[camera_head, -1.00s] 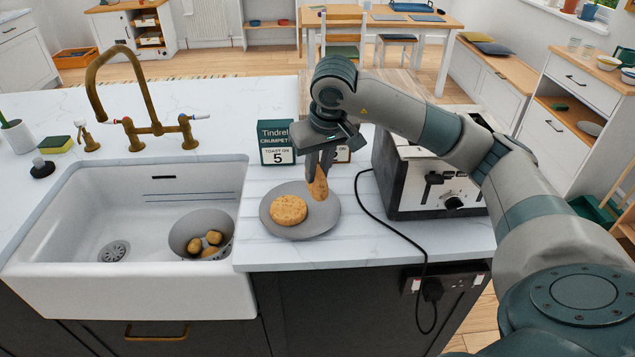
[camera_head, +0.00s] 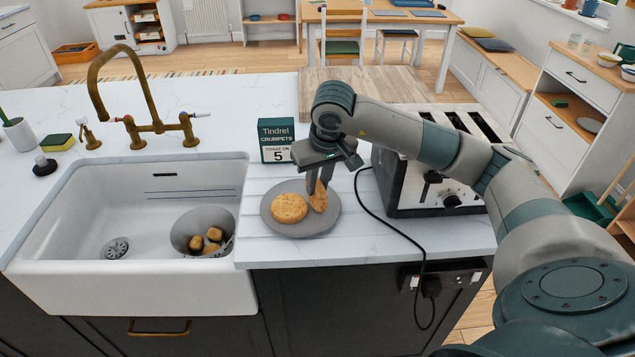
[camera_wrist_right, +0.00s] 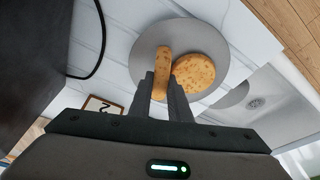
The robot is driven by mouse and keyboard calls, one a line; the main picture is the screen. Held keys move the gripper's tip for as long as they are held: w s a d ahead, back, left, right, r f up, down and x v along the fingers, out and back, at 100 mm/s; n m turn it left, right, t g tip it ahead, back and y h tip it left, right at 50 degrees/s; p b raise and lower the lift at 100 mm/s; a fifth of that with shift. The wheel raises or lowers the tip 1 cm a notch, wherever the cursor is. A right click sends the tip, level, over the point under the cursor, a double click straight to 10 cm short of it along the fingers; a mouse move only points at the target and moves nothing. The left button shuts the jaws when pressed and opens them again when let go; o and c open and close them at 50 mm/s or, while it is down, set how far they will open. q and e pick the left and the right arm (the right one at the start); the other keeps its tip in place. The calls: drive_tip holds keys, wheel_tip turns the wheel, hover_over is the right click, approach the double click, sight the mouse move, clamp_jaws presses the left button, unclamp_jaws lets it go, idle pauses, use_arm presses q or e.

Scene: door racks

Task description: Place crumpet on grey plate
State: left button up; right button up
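The grey plate (camera_head: 278,227) lies on the counter right of the sink; it also shows in the right wrist view (camera_wrist_right: 146,48). One round golden crumpet (camera_head: 289,208) lies flat on it, left of my gripper. My right gripper (camera_head: 319,187) is shut on a second crumpet (camera_head: 319,200), held on edge over the plate's right part. In the right wrist view this held crumpet (camera_wrist_right: 162,72) stands between the fingers (camera_wrist_right: 161,92), close beside the flat crumpet (camera_wrist_right: 196,73). Whether its lower edge touches the plate is hard to tell. My left gripper is not in view.
A toaster (camera_head: 405,182) stands right of the plate, its black cable (camera_head: 372,227) curving near the plate. The white sink (camera_head: 75,235) on the left holds a bowl (camera_head: 185,232) with several brown items.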

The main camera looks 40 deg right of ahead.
drive_tip(key=o, duration=0.4)
drive_tip(key=shift+c, duration=0.2)
